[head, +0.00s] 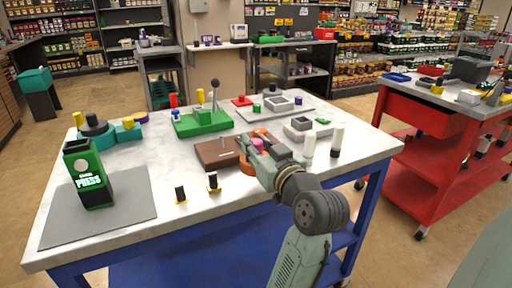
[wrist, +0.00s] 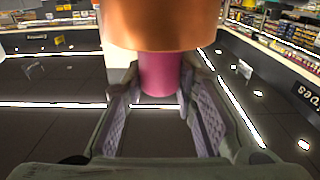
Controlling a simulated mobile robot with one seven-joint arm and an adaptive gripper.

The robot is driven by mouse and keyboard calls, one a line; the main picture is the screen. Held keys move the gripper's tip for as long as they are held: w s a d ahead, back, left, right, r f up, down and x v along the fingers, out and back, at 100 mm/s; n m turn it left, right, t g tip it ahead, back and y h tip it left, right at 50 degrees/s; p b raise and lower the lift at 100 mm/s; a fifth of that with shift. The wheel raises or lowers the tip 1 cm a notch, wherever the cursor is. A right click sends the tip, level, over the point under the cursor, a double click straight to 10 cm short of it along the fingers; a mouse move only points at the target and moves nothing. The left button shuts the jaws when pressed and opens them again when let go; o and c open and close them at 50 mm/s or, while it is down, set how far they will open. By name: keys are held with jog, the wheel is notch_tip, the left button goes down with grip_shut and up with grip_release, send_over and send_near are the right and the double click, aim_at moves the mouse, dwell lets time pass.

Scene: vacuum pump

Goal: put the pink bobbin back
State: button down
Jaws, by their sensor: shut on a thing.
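The pink bobbin (wrist: 158,76) is between the two fingertips of my gripper (wrist: 160,90) in the wrist view. My gripper is shut on it. A copper-orange round body (wrist: 160,25) covers the top of the bobbin there; I cannot tell whether the two are joined. In the head view, my gripper (head: 257,148) is above the right end of a brown board (head: 214,153), and a little of the pink bobbin (head: 258,143) shows beside its fingers. A thin metal pin stands on the board. The fingers hide part of the bobbin and the board's right end.
Orange round parts (head: 264,133) are close around my gripper. A green base with a lever (head: 203,122) and grey blocks (head: 298,127) stand behind. A green press box (head: 86,175) stands on a grey mat (head: 130,208) at left.

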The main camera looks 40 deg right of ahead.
jog(key=shift+w+d+f, duration=0.1)
jog(key=shift+w+d, duration=0.35)
jog(key=shift+w, duration=0.2)
jog(key=shift+f+p, duration=0.45)
jog(key=shift+f, duration=1.25)
jog(key=shift+f+b, duration=0.3)
jog(key=c, duration=1.3)
grip_release()
jog(key=shift+r, duration=0.1)
jog(key=shift+r+p, duration=0.25)
jog(key=shift+p, duration=0.1)
jog(key=b+v, duration=0.2)
jog(key=v, duration=1)
jog(key=shift+b, duration=0.4)
jog(key=shift+f, duration=0.1)
